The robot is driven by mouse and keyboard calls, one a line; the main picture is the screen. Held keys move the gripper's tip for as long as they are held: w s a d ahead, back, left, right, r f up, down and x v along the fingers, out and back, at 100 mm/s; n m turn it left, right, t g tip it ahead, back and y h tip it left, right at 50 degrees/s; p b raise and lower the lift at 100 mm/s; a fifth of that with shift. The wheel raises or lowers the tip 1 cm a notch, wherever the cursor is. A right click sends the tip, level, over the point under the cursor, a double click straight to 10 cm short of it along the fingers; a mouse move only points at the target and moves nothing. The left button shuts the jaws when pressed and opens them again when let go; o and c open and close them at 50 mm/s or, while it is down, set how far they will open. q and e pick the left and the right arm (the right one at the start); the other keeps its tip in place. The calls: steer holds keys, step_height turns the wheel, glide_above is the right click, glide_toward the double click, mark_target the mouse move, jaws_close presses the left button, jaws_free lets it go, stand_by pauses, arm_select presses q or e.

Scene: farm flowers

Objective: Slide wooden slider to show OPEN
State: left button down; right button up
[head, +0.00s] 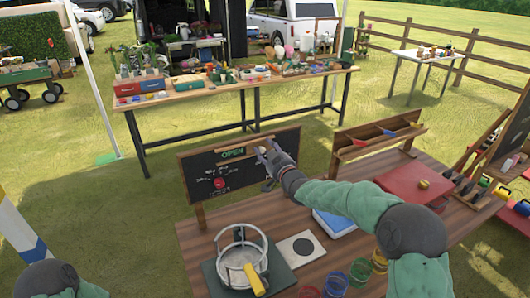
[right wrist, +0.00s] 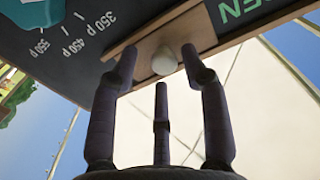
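The dark chalkboard sign (head: 203,174) stands in a wooden frame at the back left edge of the near table. Green letters reading OPEN (head: 232,153) show near its top. The light wooden slider (right wrist: 188,33) is on the board beside the green letters, of which "EN" (right wrist: 238,10) shows in the right wrist view. It bears a round pale knob (right wrist: 164,62). My right gripper (head: 266,154) is at the board's right part; in the right wrist view its fingers (right wrist: 160,62) are spread around the knob, and contact is unclear. My left gripper is outside the view.
A wooden rack (head: 378,133) stands right of the sign. A round metal frame (head: 242,254) on a dark base, a white tile (head: 302,247) and a red box (head: 412,184) are on the near table (head: 190,245). Colored rings lie at its front.

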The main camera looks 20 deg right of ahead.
steer(key=shift+a+f, duration=0.1)
steer(key=shift+s, duration=0.15)
steer(key=shift+s, duration=0.25)
steer(key=s+d, duration=0.2)
steer(key=s, duration=0.9)
steer(key=shift+d, duration=0.2)
